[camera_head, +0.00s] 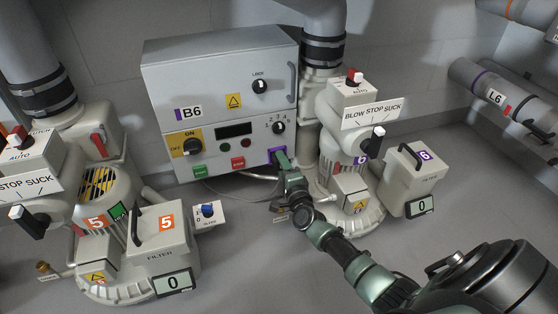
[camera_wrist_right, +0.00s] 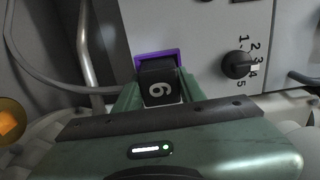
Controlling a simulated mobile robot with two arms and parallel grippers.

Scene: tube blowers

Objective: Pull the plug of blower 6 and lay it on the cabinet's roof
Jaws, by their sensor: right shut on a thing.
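The cabinet marked B6 (camera_head: 222,92) stands against the back wall, with its flat roof (camera_head: 215,42) clear. A purple-framed socket (camera_head: 271,156) is low on the right of its front; the frame also shows in the right wrist view (camera_wrist_right: 143,61). The black plug marked 6 (camera_wrist_right: 158,82) sits at this socket and looks seated in it. My right gripper (camera_head: 281,160) is shut on the plug, with green fingers on both sides in the wrist view (camera_wrist_right: 160,95). In the head view the gripper mostly hides the plug. My left gripper is not in view.
Blower 6 (camera_head: 345,190) stands right of the cabinet, close to my right arm. Blower 5 (camera_head: 95,215) is at the left. A cable (camera_head: 225,194) runs below the cabinet.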

